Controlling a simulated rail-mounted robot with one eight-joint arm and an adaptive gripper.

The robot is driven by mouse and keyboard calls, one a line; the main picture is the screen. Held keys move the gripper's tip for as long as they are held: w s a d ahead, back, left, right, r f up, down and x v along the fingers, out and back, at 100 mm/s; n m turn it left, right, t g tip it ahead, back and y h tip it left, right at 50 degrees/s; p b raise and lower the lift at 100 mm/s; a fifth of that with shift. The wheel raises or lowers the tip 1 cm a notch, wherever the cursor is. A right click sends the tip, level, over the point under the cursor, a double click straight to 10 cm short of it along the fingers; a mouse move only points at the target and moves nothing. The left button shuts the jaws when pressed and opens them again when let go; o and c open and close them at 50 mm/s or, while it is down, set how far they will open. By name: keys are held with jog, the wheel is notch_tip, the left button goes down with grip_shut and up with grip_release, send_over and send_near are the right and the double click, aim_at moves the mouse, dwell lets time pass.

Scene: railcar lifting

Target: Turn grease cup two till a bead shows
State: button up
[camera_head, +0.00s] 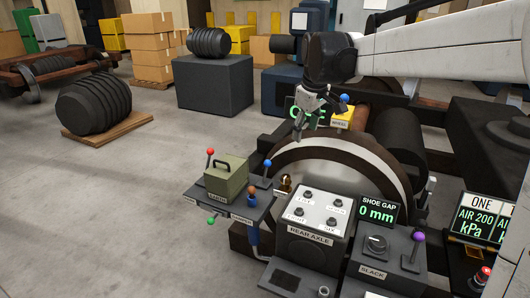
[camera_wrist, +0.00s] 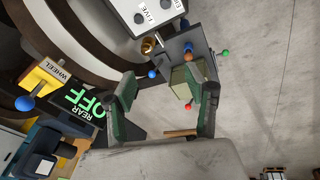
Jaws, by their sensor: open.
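A small brass fitting (camera_head: 286,184), which may be a grease cup, stands beside the wheel at the back edge of the grey lever stand. My gripper (camera_head: 301,126) is in the air above the wheel, apart from the fitting. In the wrist view my gripper (camera_wrist: 168,88) is open, with nothing held between its two fingers.
A green box with a handle (camera_head: 226,176) sits on the lever stand, among colored-knob levers. The REAR AXLE panel (camera_head: 314,222) and SHOE GAP display (camera_head: 377,212), reading 0 mm, are to the right. The large wheel (camera_head: 345,165) stands behind.

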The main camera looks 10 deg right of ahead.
jog(key=w+f+n+g, duration=0.1)
jog(key=w+f+n, duration=0.1)
jog(key=w+f, duration=0.35)
jog(key=w+f+n+g, duration=0.1)
jog(key=w+f+n, duration=0.1)
jog(key=w, duration=0.7)
jog(key=n+g+p, duration=0.1)
jog(key=n, duration=0.2)
send_near(285, 176)
jog(key=f, duration=1)
jog(key=shift+w+f+b, duration=0.25)
jog(key=shift+f+b, duration=0.05)
jog(key=shift+b, duration=0.05)
jog(key=shift+c, duration=0.3)
jog(key=c, duration=1.1)
